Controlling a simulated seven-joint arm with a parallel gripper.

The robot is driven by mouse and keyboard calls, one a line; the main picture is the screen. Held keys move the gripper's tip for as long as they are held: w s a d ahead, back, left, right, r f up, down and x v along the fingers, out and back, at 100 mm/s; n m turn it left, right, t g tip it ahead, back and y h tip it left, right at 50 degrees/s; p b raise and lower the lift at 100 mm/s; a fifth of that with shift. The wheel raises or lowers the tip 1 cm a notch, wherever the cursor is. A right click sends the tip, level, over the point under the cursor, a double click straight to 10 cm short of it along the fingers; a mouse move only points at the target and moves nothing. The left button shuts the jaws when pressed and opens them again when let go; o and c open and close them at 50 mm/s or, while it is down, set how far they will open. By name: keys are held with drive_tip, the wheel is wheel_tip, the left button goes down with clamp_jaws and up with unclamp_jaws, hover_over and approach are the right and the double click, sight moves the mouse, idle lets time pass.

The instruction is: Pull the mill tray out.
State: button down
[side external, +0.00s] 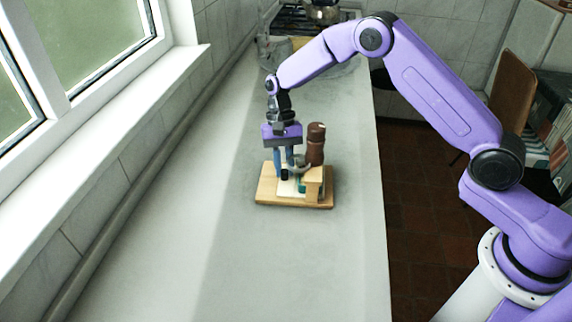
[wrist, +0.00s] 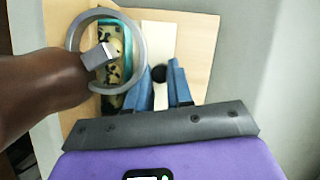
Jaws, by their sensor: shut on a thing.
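A brown mill (side external: 316,145) stands upright at the right of a light wooden base (side external: 265,190); its brown body also shows at the left of the wrist view (wrist: 35,90). A grey ring (wrist: 140,40) surrounds part of my view of the teal-edged mill tray (wrist: 126,42), which has patterned contents; a little teal shows low in the side view (side external: 301,187). My gripper (side external: 283,171) points down over the base, left of the mill. Its blue fingers are shut on a small dark knob (wrist: 158,73). The join between knob and tray is hidden.
The base stands on a long grey counter (side external: 225,250), clear to the left and in front. A window and tiled wall run along the left. The counter's right edge drops to a red tiled floor (side external: 430,220). Dark and metal items (side external: 300,20) stand at the far end.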

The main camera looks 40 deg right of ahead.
drive_tip(key=shift+w+a+r, duration=0.1)
drive_tip(key=shift+w+a, duration=1.25)
drive_tip(key=shift+a, duration=0.15)
drive_tip(key=shift+w+a, duration=1.35)
drive_tip(key=shift+a, duration=0.15)
drive_tip(key=c, duration=1.3)
unclamp_jaws()
drive_tip(key=shift+v, duration=3.7)
